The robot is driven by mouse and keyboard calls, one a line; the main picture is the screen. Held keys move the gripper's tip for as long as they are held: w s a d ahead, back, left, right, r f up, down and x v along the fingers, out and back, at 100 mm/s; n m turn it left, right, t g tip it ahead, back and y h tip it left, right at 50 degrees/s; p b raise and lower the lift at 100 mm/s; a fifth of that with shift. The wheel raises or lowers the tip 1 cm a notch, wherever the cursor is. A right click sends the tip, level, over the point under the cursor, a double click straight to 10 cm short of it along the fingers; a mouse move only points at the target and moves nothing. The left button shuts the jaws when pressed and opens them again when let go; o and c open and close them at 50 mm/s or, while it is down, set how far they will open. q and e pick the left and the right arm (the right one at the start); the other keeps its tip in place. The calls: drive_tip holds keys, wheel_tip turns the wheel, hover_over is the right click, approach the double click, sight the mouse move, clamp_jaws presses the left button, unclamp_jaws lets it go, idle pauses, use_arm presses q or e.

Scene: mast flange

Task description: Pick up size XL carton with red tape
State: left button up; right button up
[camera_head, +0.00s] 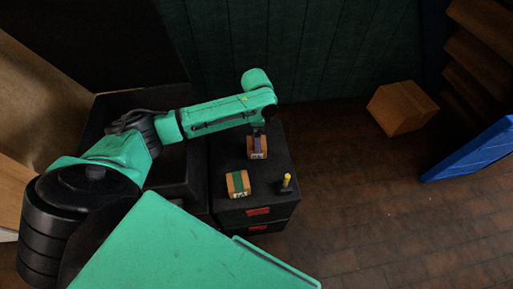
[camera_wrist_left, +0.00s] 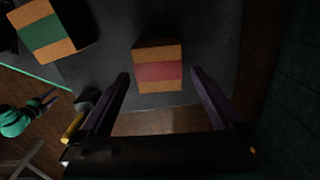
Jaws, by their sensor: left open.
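The carton with red tape (camera_head: 257,154) stands on the black cabinet top (camera_head: 268,172) in the head view. In the left wrist view this brown carton (camera_wrist_left: 158,52) shows a red band across it. My left gripper (camera_head: 259,133) hangs over the carton, pointing down. In the wrist view its two purple fingers (camera_wrist_left: 160,76) are apart, one on each side of the carton's near end, with nothing held. The carton's white label is too small to read. A carton with green tape (camera_head: 238,184) stands nearer me, also in the wrist view (camera_wrist_left: 47,32).
A small yellow-topped black object (camera_head: 287,182) stands on the cabinet's right front corner. A larger brown box (camera_head: 402,108) lies on the floor at right, near a blue panel (camera_head: 473,150). A green wall (camera_head: 310,50) is behind. The floor between is clear.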

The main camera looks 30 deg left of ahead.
use_arm(q)
wheel_tip(320, 180, down, 4)
drive_tip(key=shift+s+d+r+b, duration=0.15)
drive_tip(key=shift+r+b, duration=0.1)
drive_tip(key=shift+b, duration=0.15)
drive_tip(key=shift+f, duration=0.45)
drive_tip(key=shift+r, duration=0.15)
drive_tip(key=c, duration=1.5)
use_arm(e)
drive_tip(key=w, duration=0.1)
drive_tip(key=w+a, duration=0.1)
drive_tip(key=w, duration=0.1)
drive_tip(key=shift+w, duration=0.1)
